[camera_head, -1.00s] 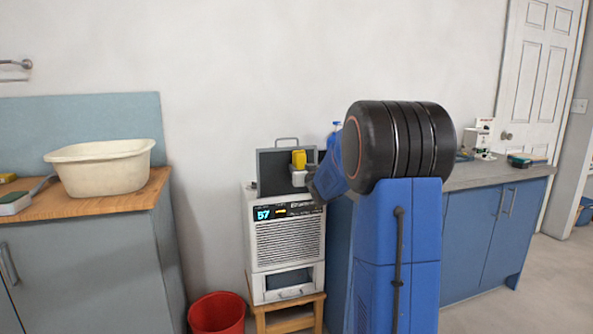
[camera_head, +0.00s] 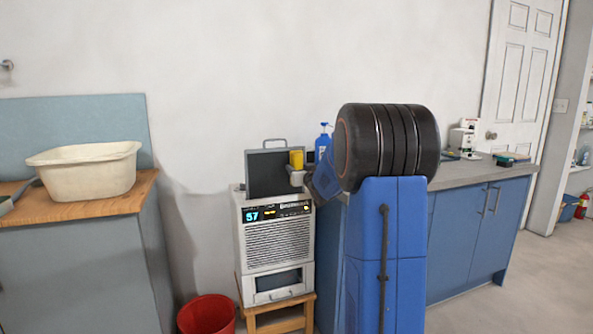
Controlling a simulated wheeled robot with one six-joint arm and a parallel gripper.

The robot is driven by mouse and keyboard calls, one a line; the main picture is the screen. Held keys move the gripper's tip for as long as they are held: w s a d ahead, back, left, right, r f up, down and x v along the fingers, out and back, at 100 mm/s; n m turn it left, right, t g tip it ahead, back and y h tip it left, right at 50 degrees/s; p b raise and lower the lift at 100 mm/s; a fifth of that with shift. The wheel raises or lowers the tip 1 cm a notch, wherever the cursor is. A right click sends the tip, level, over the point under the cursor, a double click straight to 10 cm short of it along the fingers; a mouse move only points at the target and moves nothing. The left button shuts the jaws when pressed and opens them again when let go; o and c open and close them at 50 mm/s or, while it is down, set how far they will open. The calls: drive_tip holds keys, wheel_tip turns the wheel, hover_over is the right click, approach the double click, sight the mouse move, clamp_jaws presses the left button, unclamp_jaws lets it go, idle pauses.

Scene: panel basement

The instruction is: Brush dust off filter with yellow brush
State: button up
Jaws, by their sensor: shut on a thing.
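The dark grey filter (camera_head: 266,175) with a handle on top stands upright on top of the white dehumidifier (camera_head: 277,240). The yellow brush (camera_head: 296,159) shows in front of the filter's right side. My gripper (camera_head: 297,175) is shut on the brush; its fingers are small in view and partly hidden by my blue wrist. I cannot tell whether the brush touches the filter's face. My arm covers the area right of the filter.
The dehumidifier stands on a wooden stool (camera_head: 282,318). A red bucket (camera_head: 207,315) is on the floor to its left. A cream basin (camera_head: 85,170) sits on the left counter. A blue spray bottle (camera_head: 323,143) stands behind my arm, by the right counter (camera_head: 465,176).

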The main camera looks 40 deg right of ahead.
drive_tip(key=v, duration=0.6)
idle(0.3)
drive_tip(key=shift+r, duration=0.1)
drive_tip(key=v, duration=0.3)
idle(0.5)
